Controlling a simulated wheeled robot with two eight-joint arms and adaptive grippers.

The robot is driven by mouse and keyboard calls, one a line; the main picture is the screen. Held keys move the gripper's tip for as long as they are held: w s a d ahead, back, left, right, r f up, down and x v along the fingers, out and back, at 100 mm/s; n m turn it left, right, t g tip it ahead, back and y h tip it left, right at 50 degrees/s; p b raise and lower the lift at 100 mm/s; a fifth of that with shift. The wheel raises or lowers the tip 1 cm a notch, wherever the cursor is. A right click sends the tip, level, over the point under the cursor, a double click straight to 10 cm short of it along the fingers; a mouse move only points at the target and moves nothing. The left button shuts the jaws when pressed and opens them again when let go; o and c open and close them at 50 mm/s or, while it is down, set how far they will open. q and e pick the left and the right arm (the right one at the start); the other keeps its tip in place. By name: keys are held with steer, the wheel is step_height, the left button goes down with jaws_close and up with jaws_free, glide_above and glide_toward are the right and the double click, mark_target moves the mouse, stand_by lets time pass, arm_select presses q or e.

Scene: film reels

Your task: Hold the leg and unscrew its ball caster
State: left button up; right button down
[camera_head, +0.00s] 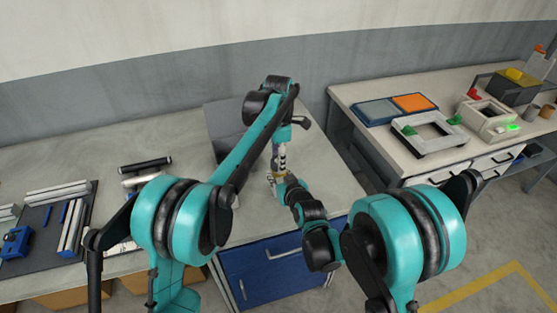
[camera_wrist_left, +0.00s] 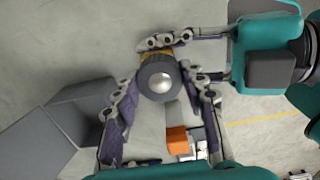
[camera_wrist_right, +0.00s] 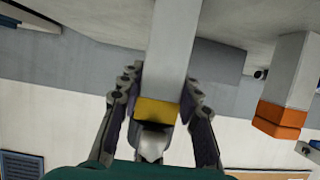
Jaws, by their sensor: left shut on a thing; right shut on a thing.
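The leg (camera_wrist_right: 172,50) is a pale square bar with a yellow band (camera_wrist_right: 157,110) at its end. My right gripper (camera_wrist_right: 160,98) is shut on the leg near the yellow band, with a finger on each side. The ball caster (camera_wrist_left: 157,83), a dark ring around a silver ball, faces the left wrist camera; part of it also shows beyond the band in the right wrist view (camera_wrist_right: 150,147). My left gripper (camera_wrist_left: 157,86) is shut on the caster from above. In the head view, my left gripper (camera_head: 281,152) is above my right gripper (camera_head: 279,180), and both hide most of the leg.
Another pale bar with an orange band (camera_wrist_right: 280,120) stands close by. A dark grey panel (camera_head: 225,122) is behind on the table. Tools and bars lie on a dark mat (camera_head: 42,228) at left. A second bench (camera_head: 365,140) with trays is at right.

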arm_select(q)
steer(key=shift+r, duration=0.2)
steer(key=shift+r, duration=0.9)
steer(key=shift+r, duration=2.05)
arm_select(e)
steer(key=c, duration=1)
jaws_free()
steer(key=shift+s, duration=0.1)
